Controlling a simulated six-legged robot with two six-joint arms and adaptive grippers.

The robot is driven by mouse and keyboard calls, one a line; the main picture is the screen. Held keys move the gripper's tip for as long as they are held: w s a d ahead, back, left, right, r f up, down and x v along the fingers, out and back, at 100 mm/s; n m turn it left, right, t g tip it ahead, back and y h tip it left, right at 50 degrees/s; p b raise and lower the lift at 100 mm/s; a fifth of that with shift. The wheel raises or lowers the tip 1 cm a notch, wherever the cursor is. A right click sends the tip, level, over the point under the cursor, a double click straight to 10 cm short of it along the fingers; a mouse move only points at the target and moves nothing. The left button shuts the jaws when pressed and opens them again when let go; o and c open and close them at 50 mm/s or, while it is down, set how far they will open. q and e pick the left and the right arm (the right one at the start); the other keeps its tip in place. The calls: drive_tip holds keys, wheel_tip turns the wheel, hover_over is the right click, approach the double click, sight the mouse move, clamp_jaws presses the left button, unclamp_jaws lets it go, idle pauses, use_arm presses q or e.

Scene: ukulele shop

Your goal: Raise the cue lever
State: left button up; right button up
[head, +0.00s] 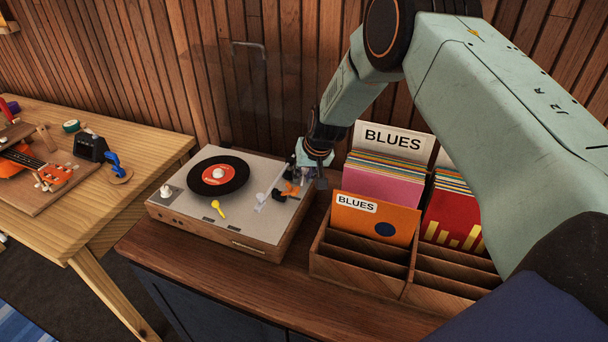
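A record player (190,208) with a pale top and wooden sides sits on the cabinet. A black record (232,181) with a red label lies on its platter. The pale tonearm (266,191) is at the right side of the deck. A small orange part (290,189) by the tonearm's base may be the cue lever; it is too small to be sure. A yellow paddle-shaped part (218,208) is at the deck's front. My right gripper (304,172) points down at the deck's back right corner, close by the orange part. Its fingers are dark and small, and their gap is unclear. My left gripper is out of view.
A wooden record crate (361,257) with BLUES sleeves (375,219) stands close to the right of the player. A slatted wall (225,60) is behind. A workbench (125,205) with a ukulele (35,167) is at left. The cabinet top (290,285) is clear in front.

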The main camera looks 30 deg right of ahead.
clamp_jaws()
drive_tip(key=shift+w+d+f+g+y+b, duration=0.2)
drive_tip(key=shift+g+y+b, duration=0.1)
drive_tip(key=shift+b, duration=0.85)
drive_tip(key=shift+r+g+y+b, duration=0.15)
drive_tip(key=shift+g+y+b, duration=0.15)
drive_tip(key=shift+b, duration=0.3)
drive_tip(key=shift+o, duration=2)
unclamp_jaws()
drive_tip(key=shift+d, duration=0.1)
